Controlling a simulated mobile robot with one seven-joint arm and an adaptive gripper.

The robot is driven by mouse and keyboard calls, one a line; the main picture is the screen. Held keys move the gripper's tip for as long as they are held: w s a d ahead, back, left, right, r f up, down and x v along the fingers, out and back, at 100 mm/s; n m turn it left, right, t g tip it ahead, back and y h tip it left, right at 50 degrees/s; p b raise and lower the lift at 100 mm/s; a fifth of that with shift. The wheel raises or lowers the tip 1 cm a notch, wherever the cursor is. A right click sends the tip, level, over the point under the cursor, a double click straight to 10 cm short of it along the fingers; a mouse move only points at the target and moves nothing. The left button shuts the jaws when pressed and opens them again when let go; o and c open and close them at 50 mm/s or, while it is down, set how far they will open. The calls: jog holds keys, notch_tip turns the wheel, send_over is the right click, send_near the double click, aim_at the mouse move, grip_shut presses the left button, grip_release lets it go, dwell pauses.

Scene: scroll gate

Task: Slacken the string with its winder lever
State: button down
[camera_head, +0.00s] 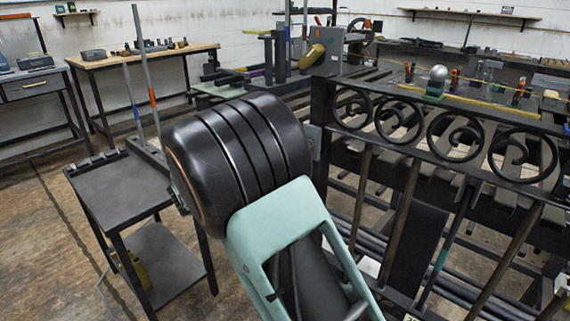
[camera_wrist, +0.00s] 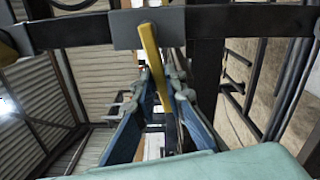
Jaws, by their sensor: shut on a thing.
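In the wrist view, a yellow lever (camera_wrist: 149,47) hangs from a grey plate (camera_wrist: 127,30) on a dark bar. Its lower end lies between the blue fingers of my gripper (camera_wrist: 165,88), which are shut on it. The lever is slightly tilted. In the head view my arm hides the gripper and this lever. I cannot make out the string in either view.
A dark gate with scrollwork (camera_head: 450,135) stands at the right, close to my arm. A dark small table (camera_head: 125,185) stands at the left. A workbench (camera_head: 140,60) is behind it. Open floor shows at the lower left.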

jog(key=shift+r+m+b, duration=0.55)
jog(key=shift+m+b, duration=0.65)
jog(key=shift+b, duration=0.1)
jog(key=shift+r, duration=0.1)
jog(key=c, duration=2)
grip_release()
jog(key=shift+o, duration=0.2)
jog(key=v, duration=1.2)
jog(key=shift+r, duration=0.15)
